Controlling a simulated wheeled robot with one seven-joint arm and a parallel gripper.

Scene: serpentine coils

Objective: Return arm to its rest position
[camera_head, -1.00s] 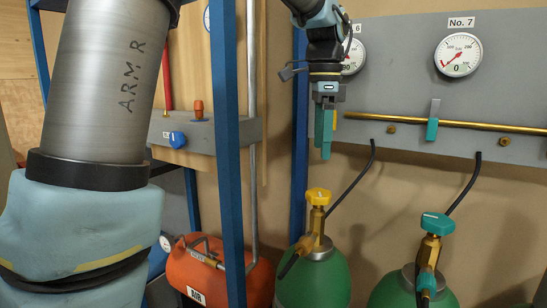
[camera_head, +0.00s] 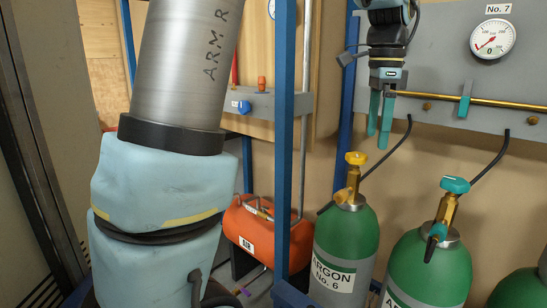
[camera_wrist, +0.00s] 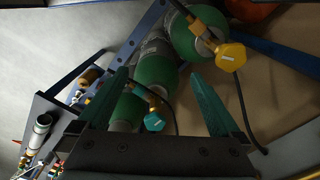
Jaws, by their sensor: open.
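My gripper (camera_head: 380,115) hangs pointing down at the upper right of the head view, in front of the grey gauge panel. Its two teal fingers are apart with nothing between them. It is above the yellow-valved green cylinder marked ARGON No. 6 (camera_head: 345,245) and clear of it. In the wrist view my gripper (camera_wrist: 160,95) shows both teal fingers spread wide, with green cylinders and a teal valve knob (camera_wrist: 154,122) beyond them. My arm link marked ARM R fills the left of the head view.
A blue upright post (camera_head: 284,140) stands between my arm's near links and the gripper. The gauge panel (camera_head: 445,65) with a brass pipe (camera_head: 510,103) is behind the gripper. A second green cylinder (camera_head: 428,270) has a teal valve. An orange AIR tank (camera_head: 255,233) sits low behind the post.

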